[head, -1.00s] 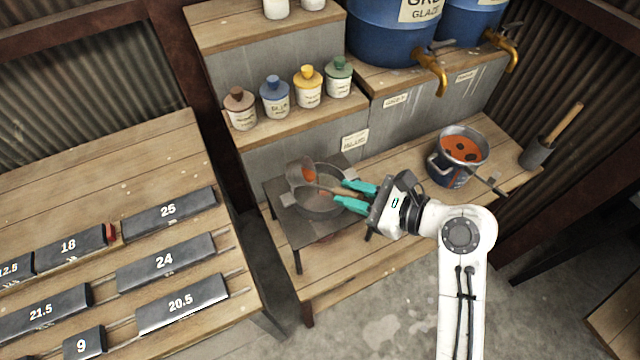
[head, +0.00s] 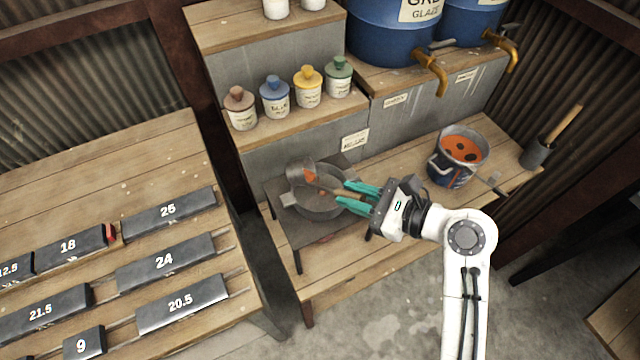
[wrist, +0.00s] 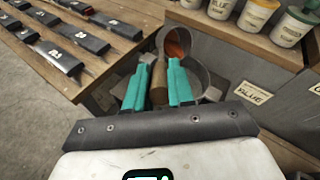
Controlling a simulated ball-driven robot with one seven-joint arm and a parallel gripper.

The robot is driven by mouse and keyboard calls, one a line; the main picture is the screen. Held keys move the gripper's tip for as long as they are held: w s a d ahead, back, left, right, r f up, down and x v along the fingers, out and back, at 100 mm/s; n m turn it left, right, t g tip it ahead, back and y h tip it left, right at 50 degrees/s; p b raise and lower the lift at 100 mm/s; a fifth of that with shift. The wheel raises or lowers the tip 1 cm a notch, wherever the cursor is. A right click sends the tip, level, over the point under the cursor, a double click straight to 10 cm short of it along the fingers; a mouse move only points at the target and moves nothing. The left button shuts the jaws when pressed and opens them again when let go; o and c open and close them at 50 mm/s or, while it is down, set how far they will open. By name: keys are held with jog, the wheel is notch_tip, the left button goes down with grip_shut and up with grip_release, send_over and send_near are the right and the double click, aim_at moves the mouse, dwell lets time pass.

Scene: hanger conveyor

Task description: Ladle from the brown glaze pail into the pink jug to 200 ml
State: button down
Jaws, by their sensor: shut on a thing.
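My gripper (head: 352,197) is shut on the brown handle (wrist: 158,88) of a ladle. The ladle's grey bowl (head: 299,174) is tilted over the far left side of a grey pot (head: 318,208) on a dark stand. An orange patch shows inside the bowl, also in the wrist view (wrist: 176,42). I cannot tell whether the bowl touches the pot. A pail (head: 440,169) of orange-brown glaze with dark spots stands on the bench, right of my gripper. I see no pink jug.
Jars with brown, blue, yellow and green lids (head: 309,90) stand on the shelf behind. Blue barrels with brass taps (head: 430,72) are at the back right. A grey holder (head: 537,154) with a wooden handle stands right of the pail. Numbered dark blocks (head: 165,262) lie on the left table.

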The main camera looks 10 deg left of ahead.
jog(key=shift+d+f, duration=0.1)
jog(key=shift+f, duration=0.05)
jog(key=shift+d+f, duration=0.1)
jog(key=shift+f, duration=0.05)
jog(key=shift+f+y, duration=0.15)
jog(key=shift+y, duration=0.15)
dwell(0.6)
jog(key=shift+d+f, duration=0.2)
jog(key=shift+f+y+b, duration=0.2)
jog(key=shift+y+b, duration=0.15)
jog(key=shift+y, duration=0.05)
jog(key=shift+d+f+m, duration=0.15)
jog(key=shift+m, duration=0.15)
jog(key=shift+f, duration=0.15)
dwell(0.3)
jog(key=shift+d+f+t+y+b, duration=0.15)
jog(key=shift+f+t+y+b, duration=0.1)
jog(key=shift+t+y+b, duration=0.1)
dwell(0.5)
